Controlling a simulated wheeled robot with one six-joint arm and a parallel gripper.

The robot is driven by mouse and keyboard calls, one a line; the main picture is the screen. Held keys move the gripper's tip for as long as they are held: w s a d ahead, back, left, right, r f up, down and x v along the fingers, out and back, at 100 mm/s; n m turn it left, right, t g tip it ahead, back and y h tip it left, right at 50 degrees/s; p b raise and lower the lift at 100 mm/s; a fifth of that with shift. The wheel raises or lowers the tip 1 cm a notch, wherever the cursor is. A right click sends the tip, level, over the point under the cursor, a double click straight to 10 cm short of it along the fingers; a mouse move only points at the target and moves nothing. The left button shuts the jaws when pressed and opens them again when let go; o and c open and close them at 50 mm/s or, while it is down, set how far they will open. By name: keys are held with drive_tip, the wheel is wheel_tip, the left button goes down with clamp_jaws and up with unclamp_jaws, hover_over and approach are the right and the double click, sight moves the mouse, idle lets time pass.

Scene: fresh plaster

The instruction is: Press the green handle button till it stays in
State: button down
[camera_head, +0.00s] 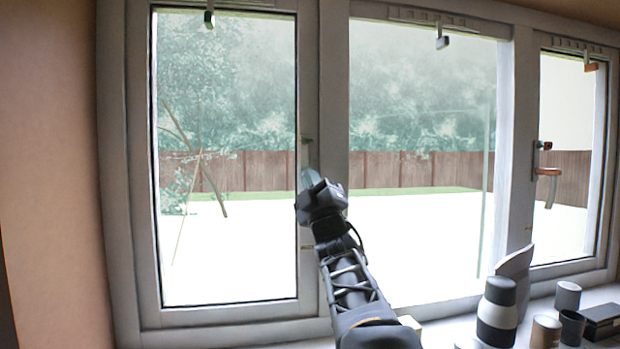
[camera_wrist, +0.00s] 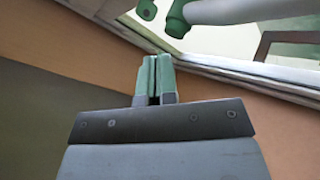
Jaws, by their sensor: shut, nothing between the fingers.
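A small greenish handle part (camera_head: 306,142) sits on the upright frame between the left and middle window panes. In the wrist view a pale bar with a green end (camera_wrist: 177,20) crosses the top, and a smaller green knob (camera_wrist: 147,9) lies just left of it. I cannot tell for sure which of these is the button, or whether it is pushed in. My gripper (camera_head: 307,174) is just below the handle part in the head view. Its green fingertips (camera_wrist: 155,62) are together and empty, with a visible gap below both green parts in the wrist view.
The right pane has a brown handle (camera_head: 547,172). Metal stays (camera_head: 442,36) hang along the top of the frame. The sill at lower right holds a grey-and-white jar (camera_head: 497,312), several cups and a dark box (camera_head: 603,320). A plaster wall (camera_head: 50,180) borders the left.

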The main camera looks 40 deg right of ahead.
drive_tip(key=shift+w, duration=0.15)
idle(0.3)
drive_tip(key=shift+w+d+b, duration=0.15)
drive_tip(key=shift+w+b, duration=0.1)
drive_tip(key=shift+b, duration=0.05)
drive_tip(key=shift+w+d, duration=0.2)
drive_tip(key=shift+w, duration=0.25)
idle(0.7)
drive_tip(key=shift+s, duration=0.1)
idle(0.3)
drive_tip(key=shift+s+a+b, duration=0.4)
drive_tip(key=shift+s+b, duration=0.35)
drive_tip(key=shift+b, duration=0.15)
drive_tip(key=shift+s+a+b, duration=0.35)
drive_tip(key=shift+s+b, duration=0.2)
drive_tip(key=shift+s, duration=0.2)
drive_tip(key=shift+s+a+b, duration=0.4)
drive_tip(key=shift+s+b, duration=0.1)
drive_tip(key=shift+s, duration=0.25)
drive_tip(key=shift+s+a+b, duration=0.35)
drive_tip(key=shift+s+b, duration=0.2)
drive_tip(key=shift+s, duration=0.2)
